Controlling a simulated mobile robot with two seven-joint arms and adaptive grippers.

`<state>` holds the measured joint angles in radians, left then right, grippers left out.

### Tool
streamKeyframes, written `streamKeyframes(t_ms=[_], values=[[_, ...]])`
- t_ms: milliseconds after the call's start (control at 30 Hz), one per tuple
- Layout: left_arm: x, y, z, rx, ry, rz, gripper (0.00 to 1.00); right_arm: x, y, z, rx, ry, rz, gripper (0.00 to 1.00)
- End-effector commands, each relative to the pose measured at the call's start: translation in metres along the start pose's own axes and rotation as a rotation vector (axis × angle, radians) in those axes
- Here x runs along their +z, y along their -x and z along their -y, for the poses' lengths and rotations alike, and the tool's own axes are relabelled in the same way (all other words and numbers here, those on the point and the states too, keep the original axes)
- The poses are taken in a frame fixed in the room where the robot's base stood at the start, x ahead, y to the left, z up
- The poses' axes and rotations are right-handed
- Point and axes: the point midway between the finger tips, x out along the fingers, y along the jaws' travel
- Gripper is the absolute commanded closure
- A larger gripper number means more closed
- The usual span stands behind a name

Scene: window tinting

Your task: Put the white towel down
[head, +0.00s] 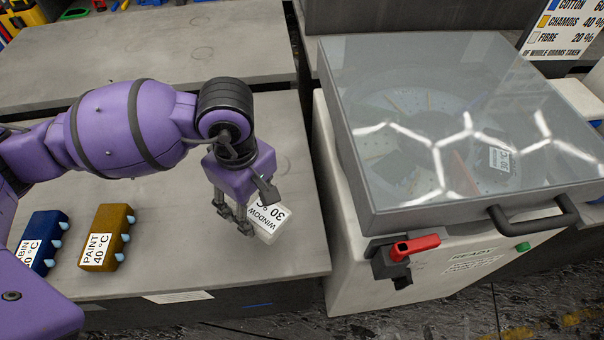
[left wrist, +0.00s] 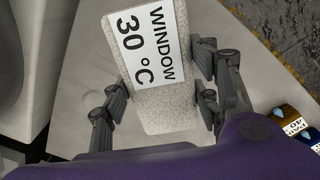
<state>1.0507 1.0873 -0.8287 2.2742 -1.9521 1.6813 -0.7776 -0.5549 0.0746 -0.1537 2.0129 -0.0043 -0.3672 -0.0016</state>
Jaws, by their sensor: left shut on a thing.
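The white towel (head: 266,217) is a small pale block with a label reading "WINDOW 30 °C". My left gripper (head: 236,216) is shut on it, near the right part of the grey table top (head: 190,255). In the left wrist view the towel (left wrist: 160,105) sits between the two fingers of the left gripper (left wrist: 160,95), label facing the camera. I cannot tell whether the towel touches the table. My right gripper is not in view.
A blue block (head: 40,238) and a mustard block (head: 105,236) labelled "PAINT 40 °C" lie on the table at left. A grey machine with a clear lid (head: 450,100), black handle (head: 532,216) and red lever (head: 415,246) stands at right. The table between the mustard block and the towel is clear.

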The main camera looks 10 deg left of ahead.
Motion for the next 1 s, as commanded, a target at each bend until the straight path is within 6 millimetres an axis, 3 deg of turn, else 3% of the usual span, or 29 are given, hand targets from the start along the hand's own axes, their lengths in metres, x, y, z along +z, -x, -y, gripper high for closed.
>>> streamKeyframes(t_ms=[200,367,600,1000], values=[[0.006,-0.028,-0.021,-0.002,0.000,0.004,0.75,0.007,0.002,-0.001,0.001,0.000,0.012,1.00],[0.007,-0.036,-0.027,-0.002,-0.001,0.004,0.75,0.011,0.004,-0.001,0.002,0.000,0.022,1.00],[0.009,-0.069,-0.030,-0.005,0.000,0.004,0.75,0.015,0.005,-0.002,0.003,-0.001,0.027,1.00],[0.008,-0.076,-0.030,-0.004,-0.001,0.004,0.75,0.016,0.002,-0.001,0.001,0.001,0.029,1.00]])
